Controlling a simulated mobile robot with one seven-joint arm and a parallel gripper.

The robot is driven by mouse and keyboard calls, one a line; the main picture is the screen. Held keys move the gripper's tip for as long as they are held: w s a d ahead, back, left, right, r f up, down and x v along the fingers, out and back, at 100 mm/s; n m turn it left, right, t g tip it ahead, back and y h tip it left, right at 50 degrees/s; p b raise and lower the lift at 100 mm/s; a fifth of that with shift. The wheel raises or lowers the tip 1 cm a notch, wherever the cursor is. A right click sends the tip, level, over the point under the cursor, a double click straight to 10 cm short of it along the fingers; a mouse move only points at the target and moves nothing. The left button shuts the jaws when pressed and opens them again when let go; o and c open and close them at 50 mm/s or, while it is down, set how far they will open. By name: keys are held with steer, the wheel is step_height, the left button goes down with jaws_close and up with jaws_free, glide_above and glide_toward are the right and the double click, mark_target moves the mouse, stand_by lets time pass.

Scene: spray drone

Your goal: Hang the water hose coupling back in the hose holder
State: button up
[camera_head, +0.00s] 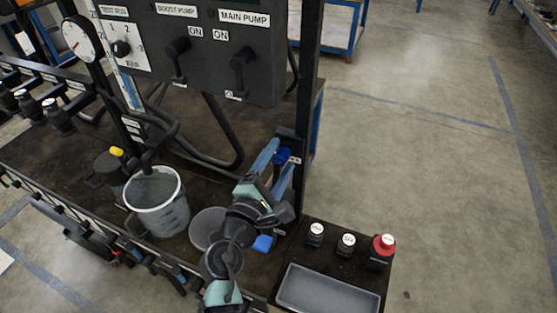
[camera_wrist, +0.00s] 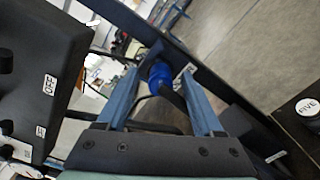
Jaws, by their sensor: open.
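The water hose coupling (camera_wrist: 158,74) is a blue cylinder in the wrist view, with a black hose running down from it. It sits at a dark holder (camera_wrist: 152,52) on the black post. In the head view the blue coupling (camera_head: 283,155) shows at the post, right by my fingertips. My gripper (camera_head: 277,158) has two blue fingers, spread apart. In the wrist view my gripper (camera_wrist: 160,88) has one finger on each side of the coupling, with visible gaps. Whether the coupling is fully seated in the holder I cannot tell.
A control panel (camera_head: 205,45) with switches stands left of the post. A grey bucket (camera_head: 172,218) stands on the dark bench. Open floor lies to the right.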

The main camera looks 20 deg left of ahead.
steer(key=s, duration=1.3)
steer(key=shift+a+b, duration=0.2)
steer(key=shift+b, duration=0.2)
steer(key=w+d+r+m+t, duration=0.1)
steer(key=w+d+r+m, duration=0.2)
steer(key=r+m, duration=0.35)
steer(key=w+d+r+m+t+h, duration=0.1)
steer(key=w+d+r+m, duration=0.15)
steer(key=r, duration=0.65)
steer(key=w+d+r+m+t, duration=0.1)
steer(key=w+d+r+m, duration=0.1)
steer(key=d+r+m, duration=0.45)
steer(key=s+d+r+m+t+y, duration=0.1)
steer(key=s+d+r+m+t, duration=0.2)
steer(key=r, duration=0.5)
steer(key=s+r+m+t, duration=0.1)
steer(key=s+r+m, duration=0.25)
steer(key=r, duration=0.45)
steer(key=s+d+r+m+t+y, duration=0.1)
steer(key=s+d+r+m+t, duration=0.2)
steer(key=r, duration=0.6)
step_height(320, 180, up, 12)
steer(key=a+n+p, duration=0.1)
steer(key=p, duration=1.1)
steer(key=shift+s+a+f+g+p, duration=0.15)
steer(key=shift+a+g+p, duration=0.15)
steer(key=shift+p, duration=0.1)
